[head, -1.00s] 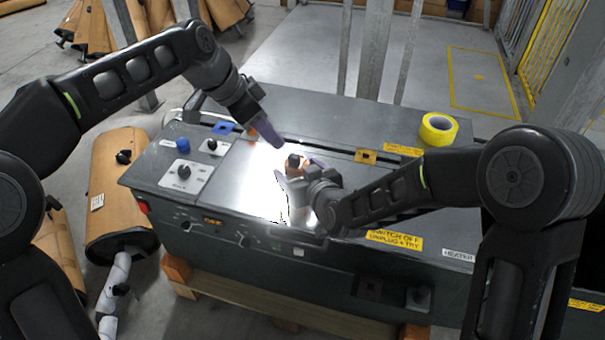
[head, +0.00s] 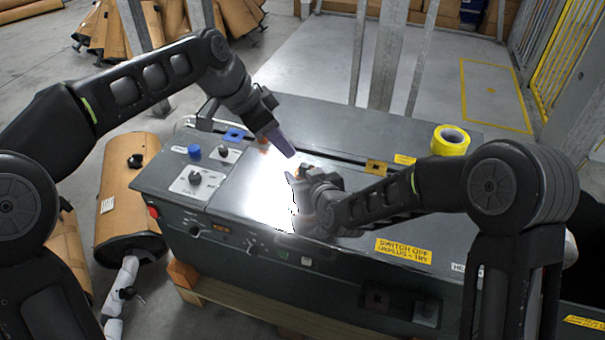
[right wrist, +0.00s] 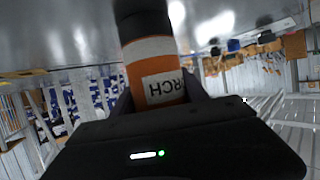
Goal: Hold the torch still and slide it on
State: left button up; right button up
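In the head view my right gripper (head: 300,186) is low over the bright panel, and the torch is mostly hidden there. My left gripper (head: 285,145) points down just above and left of it, its purple fingers seen edge-on, so their gap cannot be told. I cannot tell whether it touches the torch.
A dark machine bench (head: 175,180) has a glaring bright panel (head: 255,190), knobs and a blue button (head: 194,152). A yellow tape roll (head: 450,140) lies at its back right. Grey posts (head: 383,60) rise behind.

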jog(key=c, duration=0.9)
pick_arm(q)
jog(key=shift+w+a+r, duration=0.1)
jog(key=shift+a, duration=0.3)
jog(key=shift+c, duration=1.4)
jog(key=a, duration=0.1)
jog(key=s+a, duration=0.1)
jog(key=a, duration=0.1)
jog(key=shift+s+a+r+m+t, duration=0.2)
jog(key=shift+s+m+t, duration=0.1)
jog(key=shift+s+m, duration=0.1)
jog(key=c, duration=0.4)
jog(key=shift+s+f+m+h, duration=0.1)
jog(key=shift+s+m+h, duration=0.25)
jog(key=shift+m, duration=0.45)
grip_shut()
jog(key=shift+s+d+f+m+h, duration=0.15)
jog(key=shift+d+m, duration=0.15)
jog(key=shift+m, duration=0.75)
jog(key=shift+s+d+m+h, duration=0.1)
jog(key=shift+d+m, duration=0.15)
jog(key=shift+m, duration=0.85)
jog(key=shift+s+d+f+m+h, duration=0.15)
jog(key=shift+d+m, duration=0.15)
jog(key=shift+m, duration=0.75)
